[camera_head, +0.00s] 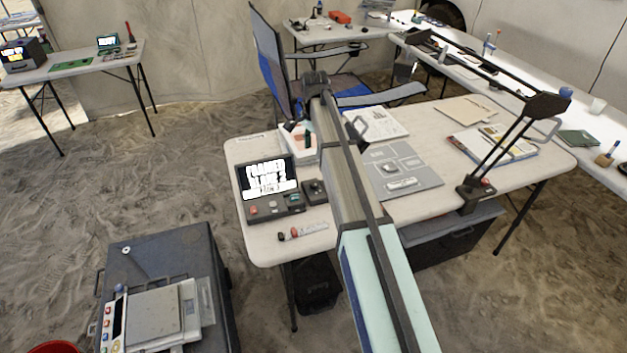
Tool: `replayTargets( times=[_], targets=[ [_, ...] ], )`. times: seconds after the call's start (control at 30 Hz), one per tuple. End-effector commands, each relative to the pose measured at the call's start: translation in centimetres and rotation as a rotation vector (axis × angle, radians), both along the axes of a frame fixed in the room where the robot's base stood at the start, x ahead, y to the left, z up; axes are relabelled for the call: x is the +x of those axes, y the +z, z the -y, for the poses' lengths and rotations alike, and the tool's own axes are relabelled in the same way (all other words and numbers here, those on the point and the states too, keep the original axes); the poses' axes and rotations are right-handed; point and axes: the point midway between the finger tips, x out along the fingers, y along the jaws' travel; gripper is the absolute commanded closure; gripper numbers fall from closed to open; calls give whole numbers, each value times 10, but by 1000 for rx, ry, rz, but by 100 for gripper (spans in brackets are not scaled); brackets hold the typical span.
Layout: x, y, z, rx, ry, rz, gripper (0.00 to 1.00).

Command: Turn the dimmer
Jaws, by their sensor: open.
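A small black box with a round knob (315,188) stands on the near table, right of a black console with a lit screen. It may be the dimmer. A black desk lamp base (478,190) with a small red control stands at the table's right front edge; I cannot tell which of the two is the dimmer. My arm crosses the table from the bottom, passing just right of the knob box. I cannot make out my gripper; it seems hidden behind the arm.
The near table (255,243) holds the console (268,190), a grey board (405,180), papers and books. The lamp's long arm (500,143) rises over the right side. A blue folding chair (270,60) stands behind. A scale (155,312) sits on a dark case at lower left.

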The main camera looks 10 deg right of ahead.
Motion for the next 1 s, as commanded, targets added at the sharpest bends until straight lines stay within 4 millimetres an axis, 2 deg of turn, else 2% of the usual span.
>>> replayTargets(
  times=[0.6,0.8,1.0],
  targets=[
    [0,-116,0,-1,2,0,46],
    [0,-142,0,0,2,1,46],
    [0,-152,0,-1,2,3,46]
  ],
)
